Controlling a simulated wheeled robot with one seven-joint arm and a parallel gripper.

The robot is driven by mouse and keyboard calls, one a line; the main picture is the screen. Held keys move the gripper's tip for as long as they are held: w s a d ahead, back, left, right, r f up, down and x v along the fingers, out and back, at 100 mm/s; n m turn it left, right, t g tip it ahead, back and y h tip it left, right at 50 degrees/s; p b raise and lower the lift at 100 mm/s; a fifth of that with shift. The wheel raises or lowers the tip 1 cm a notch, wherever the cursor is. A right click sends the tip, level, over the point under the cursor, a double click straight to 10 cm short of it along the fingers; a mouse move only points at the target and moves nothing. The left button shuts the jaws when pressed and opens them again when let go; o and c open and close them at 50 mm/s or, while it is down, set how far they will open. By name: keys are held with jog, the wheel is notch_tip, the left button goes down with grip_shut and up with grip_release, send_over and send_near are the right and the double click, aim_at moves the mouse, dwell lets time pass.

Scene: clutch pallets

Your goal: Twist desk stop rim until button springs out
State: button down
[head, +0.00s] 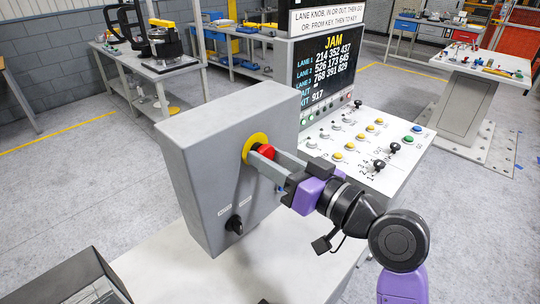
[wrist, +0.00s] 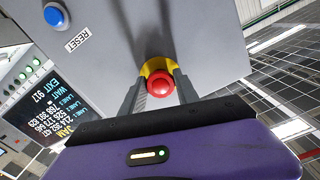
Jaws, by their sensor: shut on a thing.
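The desk stop is a red mushroom button (head: 266,151) on a yellow collar (head: 249,146), on the face of a grey box (head: 217,187). In the wrist view the red button (wrist: 160,85) sits in front of its yellow collar (wrist: 157,66). My gripper (head: 262,158) reaches the button from the right, its two grey fingers on either side of the red rim. It is shut on the button. In the wrist view my fingers (wrist: 157,88) flank the rim, and I cannot tell whether the button is pressed in or out.
A black rotary knob (head: 235,225) is lower on the box. A blue button (wrist: 56,15) marked RESET shows in the wrist view. The sloped white panel (head: 345,170) has several buttons and knobs, below a screen (head: 326,70) reading JAM. A grey bin (head: 75,280) stands front left.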

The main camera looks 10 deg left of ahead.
jog(key=m+p, duration=0.3)
jog(key=m, duration=0.2)
jog(key=shift+r+m, duration=0.15)
jog(key=shift+m, duration=0.15)
dwell(0.5)
jog(key=c, duration=0.9)
grip_release()
jog(key=b+v, duration=0.2)
jog(key=v, duration=0.5)
jog(key=shift+s+d, duration=0.3)
